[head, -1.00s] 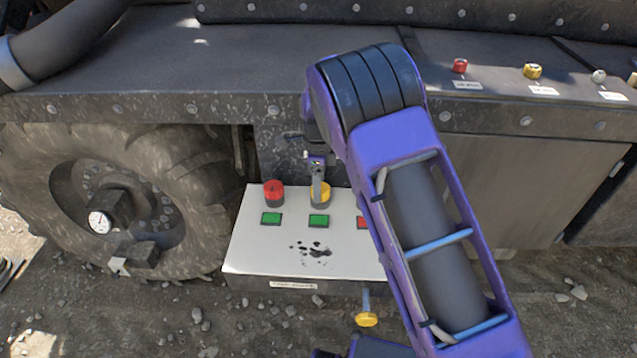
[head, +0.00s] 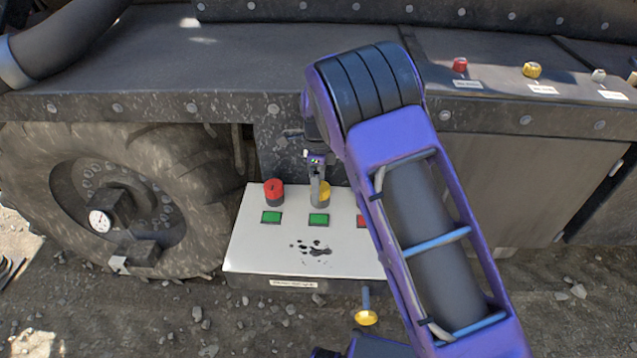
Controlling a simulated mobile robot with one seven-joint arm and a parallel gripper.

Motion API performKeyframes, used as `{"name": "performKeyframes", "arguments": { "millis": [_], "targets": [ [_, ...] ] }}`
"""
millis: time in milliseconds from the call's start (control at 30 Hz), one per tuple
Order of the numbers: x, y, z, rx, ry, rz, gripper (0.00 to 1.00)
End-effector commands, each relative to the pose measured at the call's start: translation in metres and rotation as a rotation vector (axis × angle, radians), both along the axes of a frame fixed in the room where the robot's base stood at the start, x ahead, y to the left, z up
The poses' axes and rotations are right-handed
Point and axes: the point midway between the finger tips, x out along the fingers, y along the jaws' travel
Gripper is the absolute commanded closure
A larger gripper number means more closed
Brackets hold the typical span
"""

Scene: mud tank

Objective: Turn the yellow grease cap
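A yellow cap (head: 325,194) stands on the white-topped box (head: 260,255), partly hidden by my gripper. My gripper (head: 316,200) points down at the cap, with its near finger across the cap's left and middle part. Only this finger shows clearly, so I cannot tell whether the fingers are shut on the cap or only beside it. A red cap (head: 273,192) stands to the left of the yellow one. Green squares lie in front of both caps.
My purple arm covers the right part of the box, where a red square (head: 361,221) partly shows. A large wheel (head: 185,170) is at the left. A yellow knob (head: 366,317) sits below the box. Small red (head: 460,65) and yellow caps (head: 532,70) are on the ledge above.

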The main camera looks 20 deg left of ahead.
Motion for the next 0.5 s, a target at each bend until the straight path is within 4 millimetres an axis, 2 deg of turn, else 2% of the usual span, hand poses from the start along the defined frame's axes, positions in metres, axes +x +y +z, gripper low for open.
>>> {"name": "performKeyframes", "arguments": {
  "millis": [267,500],
  "targets": [
    [-0.0004,-0.0001,-0.0022,0.001,0.000,0.111,0.10],
    [-0.0015,-0.0010,-0.0032,0.002,0.000,0.416,0.10]
  ]
}}
